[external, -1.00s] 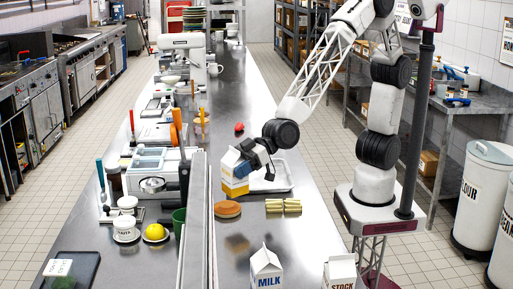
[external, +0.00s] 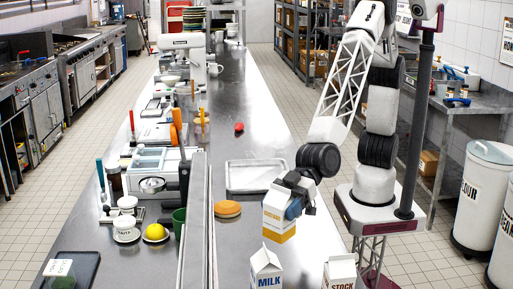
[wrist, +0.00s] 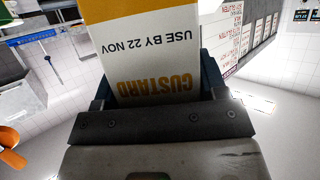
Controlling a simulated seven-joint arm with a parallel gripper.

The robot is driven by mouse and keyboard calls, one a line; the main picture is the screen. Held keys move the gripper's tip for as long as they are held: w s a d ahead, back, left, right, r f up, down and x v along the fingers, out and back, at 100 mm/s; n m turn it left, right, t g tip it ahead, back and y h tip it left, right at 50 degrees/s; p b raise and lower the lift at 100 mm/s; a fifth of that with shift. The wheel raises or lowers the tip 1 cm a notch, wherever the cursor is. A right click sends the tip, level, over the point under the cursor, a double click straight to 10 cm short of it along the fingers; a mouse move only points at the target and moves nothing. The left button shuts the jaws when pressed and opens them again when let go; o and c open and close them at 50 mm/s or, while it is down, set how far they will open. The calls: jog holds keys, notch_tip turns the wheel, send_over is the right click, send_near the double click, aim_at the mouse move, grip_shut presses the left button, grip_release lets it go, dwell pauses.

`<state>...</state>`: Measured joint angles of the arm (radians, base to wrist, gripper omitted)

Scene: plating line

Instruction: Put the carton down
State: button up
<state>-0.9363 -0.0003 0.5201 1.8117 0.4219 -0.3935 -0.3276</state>
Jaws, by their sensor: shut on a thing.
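The carton is white with an orange-yellow lower band (external: 279,214). In the wrist view the carton (wrist: 150,45) reads "CUSTARD" and "USE BY 22 NOV", upside down in the picture. My gripper (external: 297,196) is shut on it from the right, with a finger on each side in the wrist view. The carton looks roughly upright, in front of the tray. I cannot tell whether its base is touching the counter (external: 236,262) or is above it; its underside is hidden.
A milk carton (external: 267,270) and a stock carton (external: 340,274) stand at the near end. An empty metal tray (external: 232,176) lies behind the held carton. A round tan item (external: 227,208) lies left of it, and a red item (external: 239,127) farther back.

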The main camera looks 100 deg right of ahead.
aim_at(284, 236)
jog(key=shift+s+a, duration=0.5)
jog(key=shift+a, duration=0.35)
jog(key=shift+f, duration=1.95)
jog(key=shift+f, duration=2)
jog(key=shift+f, duration=0.1)
jog(key=o, duration=1.3)
jog(key=shift+f, duration=0.1)
jog(key=shift+c, duration=0.2)
jog(key=shift+d+r, duration=0.1)
jog(key=shift+r, duration=0.1)
